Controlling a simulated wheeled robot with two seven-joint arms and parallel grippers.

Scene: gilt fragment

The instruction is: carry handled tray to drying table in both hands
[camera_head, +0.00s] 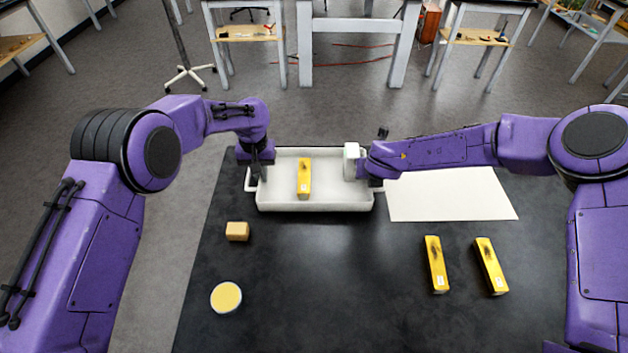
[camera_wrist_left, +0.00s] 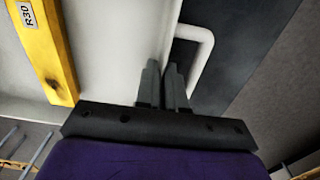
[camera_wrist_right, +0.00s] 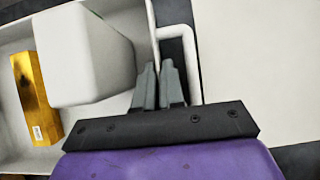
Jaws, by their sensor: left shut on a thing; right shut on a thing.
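The white handled tray (camera_head: 315,203) is at the far side of the black table, with a loop handle at each end. My left gripper (camera_head: 258,172) is shut on its left end; in the left wrist view its fingers (camera_wrist_left: 165,82) pinch the rim beside the handle (camera_wrist_left: 208,52). My right gripper (camera_wrist_right: 160,82) is shut on the right end, beside the other handle (camera_wrist_right: 192,60); my arm partly hides this in the head view. A yellow bar (camera_head: 304,178) lies in the tray. A white block (camera_head: 351,163) stands at its right end. I cannot tell whether the tray touches the table.
The black table (camera_head: 330,285) carries a tan block (camera_head: 237,231), a round yellow-topped piece (camera_head: 226,297), and two yellow bars (camera_head: 436,264) (camera_head: 490,266). A pale sheet (camera_head: 450,195) lies right of the tray. Beyond are open grey floor (camera_head: 270,115) and other tables (camera_head: 350,50).

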